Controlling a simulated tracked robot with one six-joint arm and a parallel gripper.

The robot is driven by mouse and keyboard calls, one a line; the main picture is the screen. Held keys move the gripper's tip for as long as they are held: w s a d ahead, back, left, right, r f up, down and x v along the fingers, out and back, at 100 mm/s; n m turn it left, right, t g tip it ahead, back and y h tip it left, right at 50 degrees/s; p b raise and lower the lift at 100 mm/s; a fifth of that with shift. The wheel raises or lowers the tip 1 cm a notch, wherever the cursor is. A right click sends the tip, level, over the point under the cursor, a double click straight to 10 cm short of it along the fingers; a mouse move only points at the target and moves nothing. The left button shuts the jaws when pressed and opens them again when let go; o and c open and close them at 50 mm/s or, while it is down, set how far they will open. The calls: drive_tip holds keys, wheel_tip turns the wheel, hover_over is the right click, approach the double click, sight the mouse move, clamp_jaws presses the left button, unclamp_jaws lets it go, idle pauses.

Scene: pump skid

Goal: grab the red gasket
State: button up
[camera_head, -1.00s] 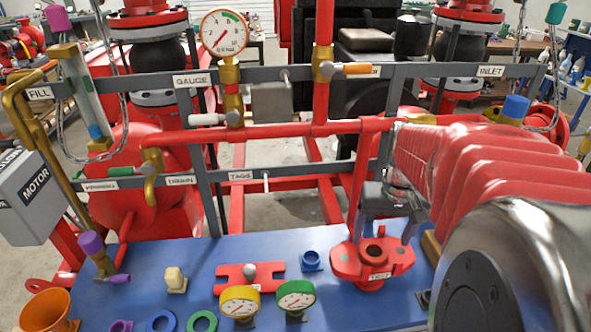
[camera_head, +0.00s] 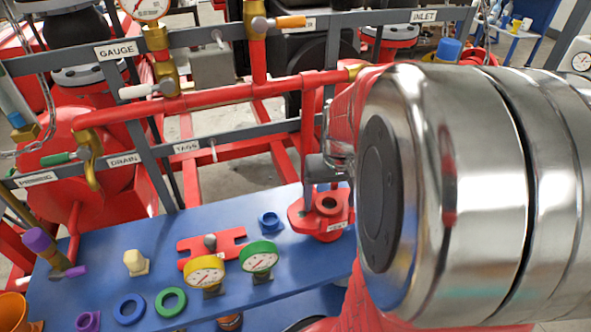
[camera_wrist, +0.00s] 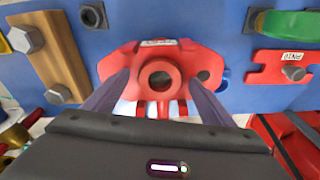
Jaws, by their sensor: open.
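A red ring with a dark centre hole, which looks like the red gasket (camera_wrist: 142,79), sits in the middle of a red two-eared flange (camera_wrist: 113,66) in the wrist view. I cannot tell where ring and flange part. In the head view, the red ring (camera_head: 329,199) and flange (camera_head: 303,219) stand at the right of the blue bench. My gripper (camera_wrist: 160,82) is open and empty, its two fingers on either side of the ring in the wrist view. In the head view my gripper (camera_head: 325,178) hangs just behind and above the flange; my arm hides part of that area.
The blue bench (camera_head: 110,285) also holds a blue ring (camera_head: 119,309), a green ring (camera_head: 159,302), yellow (camera_head: 205,270) and green (camera_head: 260,256) gauges, and a red slotted plate (camera_head: 230,238). Red pipes and grey rails cross behind. A wooden block (camera_wrist: 48,62) is beside the flange.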

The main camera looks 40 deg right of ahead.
sight(330, 205)
drive_tip(key=shift+c, duration=0.7)
drive_tip(key=c, duration=1)
drive_tip(key=shift+r, duration=0.1)
wheel_tip(330, 205, up, 10)
idle(0.5)
